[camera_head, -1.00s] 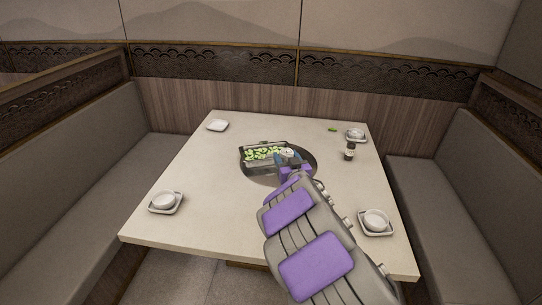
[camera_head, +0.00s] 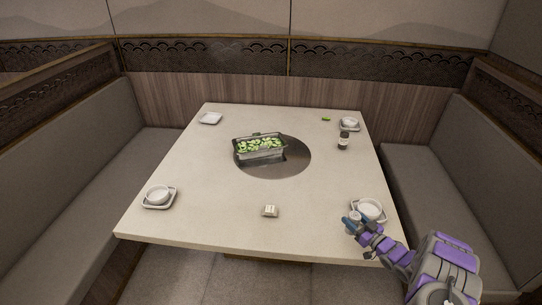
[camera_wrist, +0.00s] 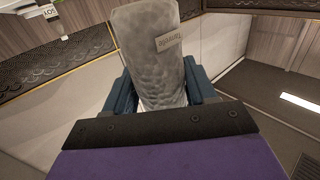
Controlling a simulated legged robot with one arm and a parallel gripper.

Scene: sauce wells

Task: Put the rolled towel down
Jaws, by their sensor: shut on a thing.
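My gripper (camera_head: 352,222) is at the front right of the table, beside the saucer and bowl there. In the wrist view its blue fingers (camera_wrist: 162,85) are shut on a rolled towel (camera_wrist: 155,50), pale grey and textured, with a small paper label near its upper end. The towel points away from the palm. Its lower end is hidden behind the dark gripper edge. In the head view only a small pale bit of the towel (camera_head: 355,216) shows at the fingers. I cannot tell how high it is above the tabletop.
The pale table (camera_head: 215,205) bears a metal tray of green slices (camera_head: 260,155) partly over the round grill plate (camera_head: 298,160). The front left-centre is clear.

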